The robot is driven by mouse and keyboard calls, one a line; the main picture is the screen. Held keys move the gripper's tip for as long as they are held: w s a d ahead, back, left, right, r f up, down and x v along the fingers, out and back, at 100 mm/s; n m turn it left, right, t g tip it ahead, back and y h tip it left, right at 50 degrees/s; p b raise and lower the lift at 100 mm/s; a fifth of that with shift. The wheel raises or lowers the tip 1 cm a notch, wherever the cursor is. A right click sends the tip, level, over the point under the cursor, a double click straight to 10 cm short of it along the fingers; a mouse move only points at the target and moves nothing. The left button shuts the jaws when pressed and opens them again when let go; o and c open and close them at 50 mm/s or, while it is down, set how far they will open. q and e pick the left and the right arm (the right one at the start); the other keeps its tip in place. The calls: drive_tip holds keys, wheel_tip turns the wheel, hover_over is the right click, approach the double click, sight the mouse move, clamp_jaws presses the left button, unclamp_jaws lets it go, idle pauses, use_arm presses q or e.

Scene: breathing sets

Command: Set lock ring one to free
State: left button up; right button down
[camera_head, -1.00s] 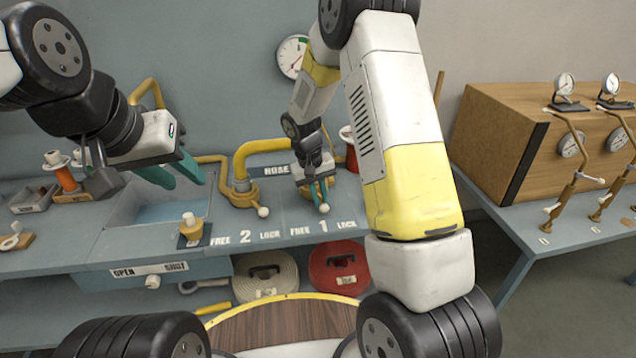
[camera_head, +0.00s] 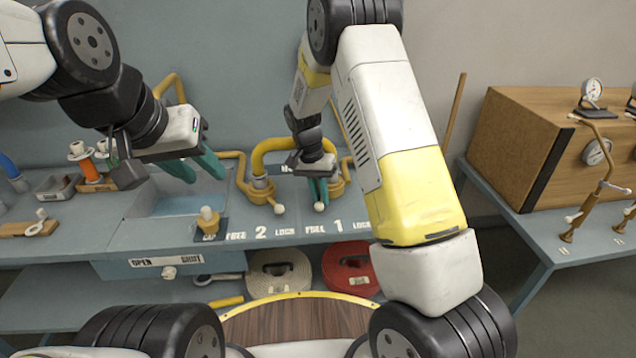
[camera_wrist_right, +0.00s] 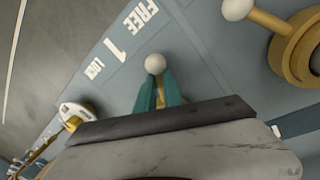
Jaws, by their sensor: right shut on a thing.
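Lock ring one (camera_head: 338,188) is a brass collar on the bench, partly hidden behind my right gripper. Its lever ends in a white ball (camera_head: 319,207), which now points nearer the FREE label (camera_head: 314,229) than the number 1 (camera_head: 338,226). My right gripper (camera_head: 318,190) is shut on this lever. In the right wrist view, the teal fingers (camera_wrist_right: 157,92) lie on both sides of the brass lever, with the white ball (camera_wrist_right: 155,64) past their tips. My left gripper (camera_head: 203,169) is open and empty above the sink area.
Lock ring two (camera_head: 262,190) and its white-tipped lever (camera_head: 279,209) stand left of my right gripper. A yellow hose pipe (camera_head: 268,150) arches behind it. A wooden cabinet (camera_head: 520,150) is at the right.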

drive_tip(key=shift+s+a+f, duration=0.15)
drive_tip(key=shift+s, duration=0.15)
drive_tip(key=c, duration=1.5)
unclamp_jaws()
drive_tip(key=shift+w, duration=0.1)
